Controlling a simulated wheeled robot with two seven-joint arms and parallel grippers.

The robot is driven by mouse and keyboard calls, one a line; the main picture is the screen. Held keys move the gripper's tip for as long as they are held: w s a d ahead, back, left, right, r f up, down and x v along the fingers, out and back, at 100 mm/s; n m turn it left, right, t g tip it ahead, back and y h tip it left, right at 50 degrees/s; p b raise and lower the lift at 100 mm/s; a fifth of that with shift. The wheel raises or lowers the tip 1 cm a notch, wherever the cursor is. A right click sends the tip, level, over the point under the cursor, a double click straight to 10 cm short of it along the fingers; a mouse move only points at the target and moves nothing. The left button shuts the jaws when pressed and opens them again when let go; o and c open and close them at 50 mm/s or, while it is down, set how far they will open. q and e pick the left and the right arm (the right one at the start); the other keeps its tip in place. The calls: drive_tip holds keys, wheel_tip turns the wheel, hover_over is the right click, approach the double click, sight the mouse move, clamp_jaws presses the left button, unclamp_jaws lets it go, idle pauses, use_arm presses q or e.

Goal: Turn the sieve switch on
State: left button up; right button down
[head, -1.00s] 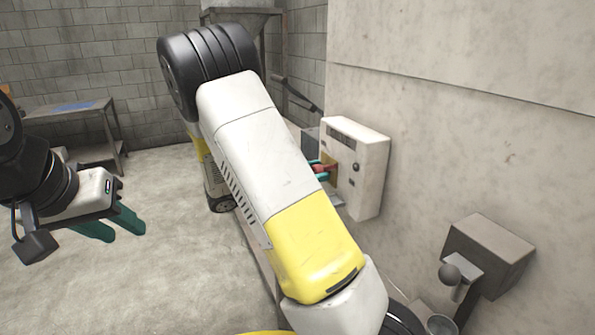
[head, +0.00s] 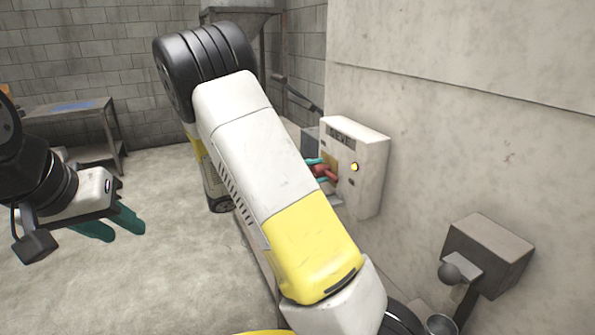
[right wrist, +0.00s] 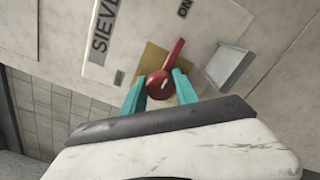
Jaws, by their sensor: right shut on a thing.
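A white control box (head: 368,185) is on the concrete wall, and its label reads "SIEVE" in the right wrist view (right wrist: 103,28). Its red rotary switch (right wrist: 161,83) sits on a brass-coloured plate, with the handle pointing up toward the "ON" mark (right wrist: 184,8). My right gripper (right wrist: 160,90) is shut on the red switch, one teal finger on each side. In the head view the switch (head: 328,175) is partly hidden by the fingers. A yellow lamp (head: 354,167) on the box is lit. My left gripper (head: 124,234) is open and empty, far left of the box.
A grey wall-mounted box with a round knob (head: 450,272) is at the lower right. A metal table (head: 70,115) stands at the back left. A metal hopper frame (head: 245,14) is at the back. The floor between is clear.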

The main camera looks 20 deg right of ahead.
idle(0.4)
drive_tip(key=c, duration=0.9)
unclamp_jaws()
drive_tip(key=shift+c, duration=0.2)
drive_tip(key=s+a, duration=0.1)
drive_tip(key=a, duration=0.6)
drive_tip(key=shift+a, duration=0.4)
